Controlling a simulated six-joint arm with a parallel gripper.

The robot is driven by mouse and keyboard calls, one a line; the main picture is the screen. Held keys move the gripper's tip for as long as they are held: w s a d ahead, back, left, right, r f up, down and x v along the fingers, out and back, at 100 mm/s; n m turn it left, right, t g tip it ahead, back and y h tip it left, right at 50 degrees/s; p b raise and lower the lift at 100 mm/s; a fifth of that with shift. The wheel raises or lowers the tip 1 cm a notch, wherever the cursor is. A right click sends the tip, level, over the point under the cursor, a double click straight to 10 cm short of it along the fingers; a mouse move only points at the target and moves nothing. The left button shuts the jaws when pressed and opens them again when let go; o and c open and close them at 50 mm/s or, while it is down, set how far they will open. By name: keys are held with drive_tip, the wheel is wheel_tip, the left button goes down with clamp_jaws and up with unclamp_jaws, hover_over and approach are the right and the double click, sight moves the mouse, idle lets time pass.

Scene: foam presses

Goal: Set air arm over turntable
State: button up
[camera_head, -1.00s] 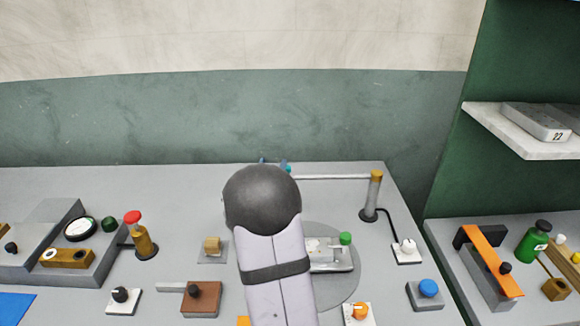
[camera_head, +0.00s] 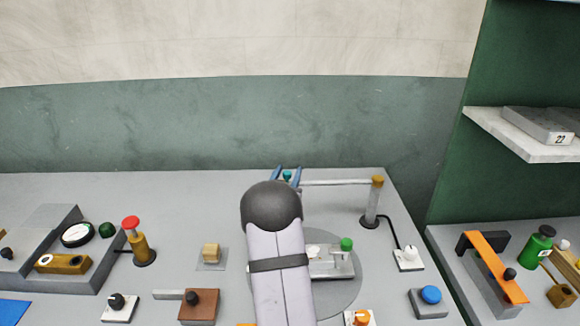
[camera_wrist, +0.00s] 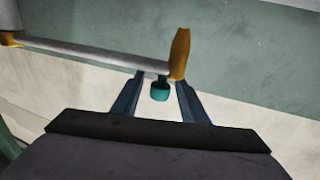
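The air arm (camera_head: 335,183) is a pale horizontal bar on a grey post with a brass-coloured top. It extends left from the post, behind the turntable (camera_head: 350,291), not over it. A teal knob (camera_wrist: 160,89) sits near the bar's free end, beside a brass-coloured tip (camera_wrist: 179,52). The turntable is a grey disc carrying a grey mould (camera_head: 335,262) with a green knob. My gripper (camera_head: 287,172) reaches to the bar's free end. In the wrist view its blue fingers (camera_wrist: 157,95) are open on either side of the teal knob, with visible gaps. My arm hides the turntable's left part.
Right of the turntable are a white-knob switch (camera_head: 407,258) with a cable to the post and a blue button (camera_head: 430,295). An orange knob (camera_head: 361,318) stands in front. The wall stands behind.

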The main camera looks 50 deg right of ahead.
drive_tip(key=shift+p+x, duration=0.35)
drive_tip(key=shift+x, duration=1.1)
clamp_jaws()
